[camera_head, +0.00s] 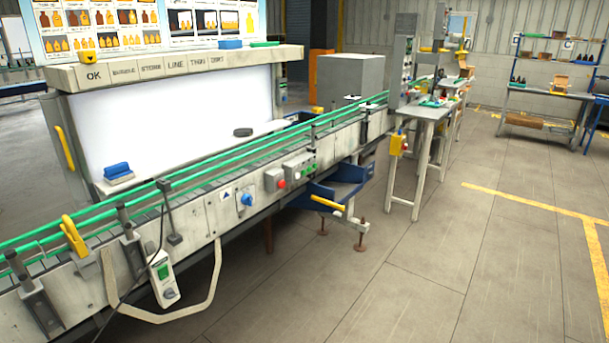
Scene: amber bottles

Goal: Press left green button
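A conveyor (215,215) runs from the lower left toward the upper right, with control boxes on its near side panel. A small grey box (293,163) there carries green buttons; the left green button (303,174) looks small and sits beside another green button (313,167). Just left of them is a separate box with a red button (281,184). The buttons are too small to tell whether any is pressed. Neither of my grippers is in view, and nothing covers the buttons.
The floor (400,270) in front is open.

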